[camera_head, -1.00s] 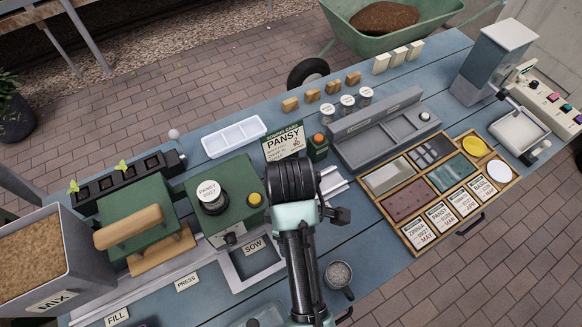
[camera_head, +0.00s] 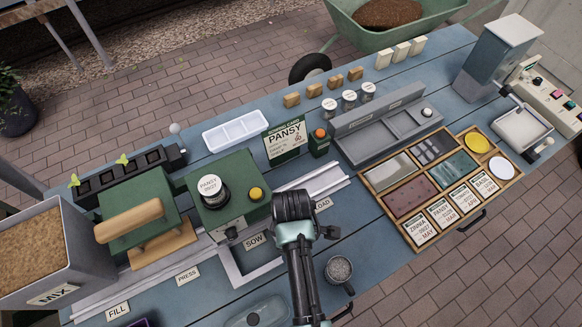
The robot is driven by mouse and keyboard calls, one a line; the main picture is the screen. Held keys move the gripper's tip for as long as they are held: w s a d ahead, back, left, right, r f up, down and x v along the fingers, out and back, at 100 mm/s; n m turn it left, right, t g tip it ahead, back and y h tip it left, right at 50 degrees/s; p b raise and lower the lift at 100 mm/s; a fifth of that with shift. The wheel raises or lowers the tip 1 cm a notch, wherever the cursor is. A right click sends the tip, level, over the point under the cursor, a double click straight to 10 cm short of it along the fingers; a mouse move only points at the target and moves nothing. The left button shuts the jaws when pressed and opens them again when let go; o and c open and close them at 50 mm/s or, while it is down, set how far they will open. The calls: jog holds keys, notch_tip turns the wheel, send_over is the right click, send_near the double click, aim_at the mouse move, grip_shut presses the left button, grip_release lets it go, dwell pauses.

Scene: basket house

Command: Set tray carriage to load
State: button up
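The tray carriage looks to be the grey square frame (camera_head: 232,274) at the SOW label (camera_head: 255,240), below the green seeding machine. A pale rail (camera_head: 325,180) runs from the FILL label (camera_head: 117,311) past PRESS (camera_head: 187,275) and SOW to a partly hidden label (camera_head: 323,204) reading "OAD" at its right end. My gripper (camera_head: 294,208) is over the rail between SOW and that label, right of the frame. It is seen from behind and above; its fingers are hidden, so I cannot tell if it touches anything.
The green seeding machine (camera_head: 230,205) and the press with its wooden handle (camera_head: 130,220) stand left of my gripper. A metal cup (camera_head: 339,270) is close on the right. A wooden tray (camera_head: 385,216) of seed packets lies farther right. Bare blue tabletop shows at right centre.

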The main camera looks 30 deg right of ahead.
grip_shut()
dwell(1.3)
